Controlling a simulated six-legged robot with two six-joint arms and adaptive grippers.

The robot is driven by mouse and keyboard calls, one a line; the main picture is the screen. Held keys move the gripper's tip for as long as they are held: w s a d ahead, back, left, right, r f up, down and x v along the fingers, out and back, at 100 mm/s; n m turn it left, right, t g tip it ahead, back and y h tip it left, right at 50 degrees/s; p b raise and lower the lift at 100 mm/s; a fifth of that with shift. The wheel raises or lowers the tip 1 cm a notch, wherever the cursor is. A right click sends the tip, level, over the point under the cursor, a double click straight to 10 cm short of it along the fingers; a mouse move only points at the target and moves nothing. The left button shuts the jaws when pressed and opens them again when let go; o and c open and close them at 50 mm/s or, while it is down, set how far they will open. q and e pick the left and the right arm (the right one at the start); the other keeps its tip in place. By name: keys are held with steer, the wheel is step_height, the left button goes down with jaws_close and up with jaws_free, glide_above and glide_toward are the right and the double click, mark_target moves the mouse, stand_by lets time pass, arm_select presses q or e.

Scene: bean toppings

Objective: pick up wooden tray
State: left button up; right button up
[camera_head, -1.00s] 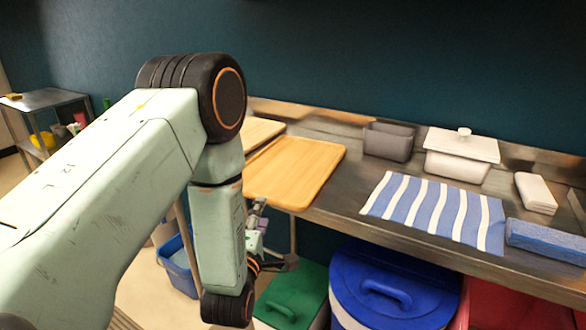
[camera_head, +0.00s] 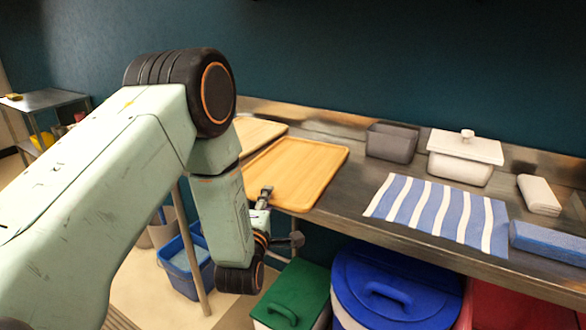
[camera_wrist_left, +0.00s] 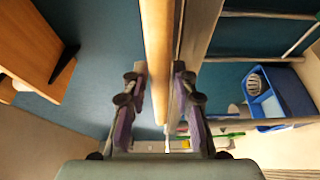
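The wooden tray (camera_head: 300,165) is flat, light brown and rectangular with a low rim. It lies on the steel counter, its near edge at the counter's front. My left gripper (camera_head: 281,217) is at that near edge, one finger at the tray's rim and the other lower, in front of the counter. In the left wrist view, the tray's edge (camera_wrist_left: 157,50) runs into the gap between the open fingers of my left gripper (camera_wrist_left: 157,88). I cannot tell whether either finger touches it. My right gripper is in no view.
Another wooden board (camera_head: 256,133) lies behind the tray. To the right on the counter (camera_head: 345,195) are a grey bin (camera_head: 391,143), a white lidded box (camera_head: 463,160) and a striped cloth (camera_head: 438,212). Green (camera_head: 292,290) and blue (camera_head: 385,285) lidded bins stand below.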

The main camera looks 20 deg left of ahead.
arm_select(q)
jaws_close()
steer(key=shift+r, duration=0.2)
stand_by(0.3)
